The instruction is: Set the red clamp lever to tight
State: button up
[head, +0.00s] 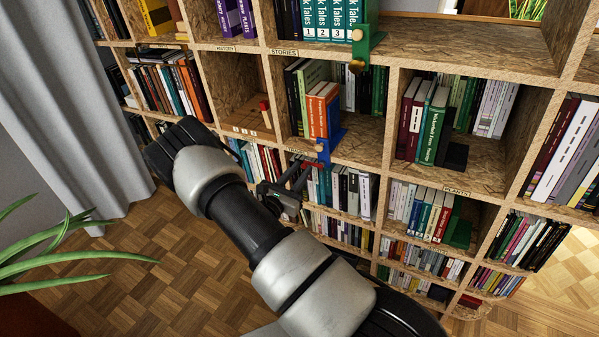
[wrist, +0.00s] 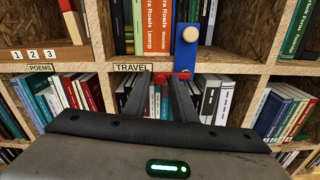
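A blue bracket (head: 333,140) (wrist: 184,52) stands at the right end of the orange-red books on the TRAVEL shelf, with a pale round knob (wrist: 190,34) on its front. The red clamp lever (head: 314,165) (wrist: 185,75) is at the bracket's lower end, under the shelf edge. In the wrist view it runs left from the bracket, and the right fingertip partly covers it. My gripper (head: 287,187) (wrist: 160,84) is open in front of that edge. Part of the red lever shows between its fingertips; I cannot tell whether they touch it.
A wooden box marked 1 2 3 (wrist: 38,53) with a red knob (head: 264,105) sits in the compartment to the left. A green bracket (head: 365,45) is on the shelf above. Books (head: 345,190) fill the shelf behind my fingers. A grey curtain (head: 70,110) and a plant (head: 60,250) are at left.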

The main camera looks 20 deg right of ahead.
jog(key=shift+o, duration=0.7)
jog(key=shift+a, duration=0.1)
jog(key=shift+s+a, duration=0.15)
jog(key=shift+a, duration=0.05)
jog(key=p+v, duration=0.2)
jog(key=v, duration=1.4)
jog(key=shift+s+a, duration=0.3)
jog(key=shift+p, duration=0.3)
